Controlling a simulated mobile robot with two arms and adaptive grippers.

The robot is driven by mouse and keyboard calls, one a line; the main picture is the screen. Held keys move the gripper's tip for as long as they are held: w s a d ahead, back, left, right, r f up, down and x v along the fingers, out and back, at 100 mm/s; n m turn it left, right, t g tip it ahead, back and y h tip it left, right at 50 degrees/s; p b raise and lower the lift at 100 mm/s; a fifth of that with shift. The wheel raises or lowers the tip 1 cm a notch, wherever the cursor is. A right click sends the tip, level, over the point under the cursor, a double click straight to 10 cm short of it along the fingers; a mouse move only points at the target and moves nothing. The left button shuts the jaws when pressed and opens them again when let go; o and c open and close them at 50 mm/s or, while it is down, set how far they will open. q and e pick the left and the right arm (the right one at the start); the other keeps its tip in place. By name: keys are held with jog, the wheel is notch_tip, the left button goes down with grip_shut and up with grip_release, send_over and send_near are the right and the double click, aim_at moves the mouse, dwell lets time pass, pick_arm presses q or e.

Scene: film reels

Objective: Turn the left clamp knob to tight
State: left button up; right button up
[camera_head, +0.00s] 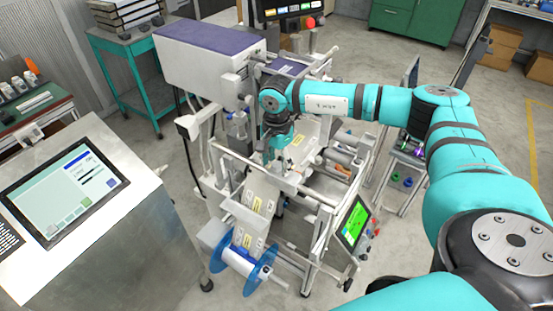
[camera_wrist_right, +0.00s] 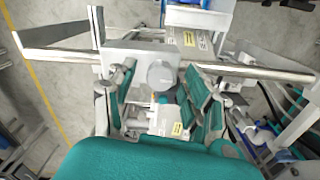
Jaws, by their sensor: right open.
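In the right wrist view a round grey knob (camera_wrist_right: 161,75) sits on a pale clamp block (camera_wrist_right: 130,62) on a metal rail. My right gripper (camera_wrist_right: 160,88) is open, with its teal fingers on either side of the knob in that view. I cannot tell whether they touch it. In the head view my right gripper (camera_head: 278,148) points down over the middle of the machine and hides the knob. The film strip (camera_head: 258,197), with yellow labels, runs below the gripper. My left gripper is not in view.
A blue-flanged reel (camera_head: 240,262) hangs at the machine's front. A green-lit panel (camera_head: 355,222) stands at its right front. A purple-topped housing (camera_head: 205,52) rises behind to the left. A console with a screen (camera_head: 65,190) stands at left.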

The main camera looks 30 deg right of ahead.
grip_shut()
dwell(0.3)
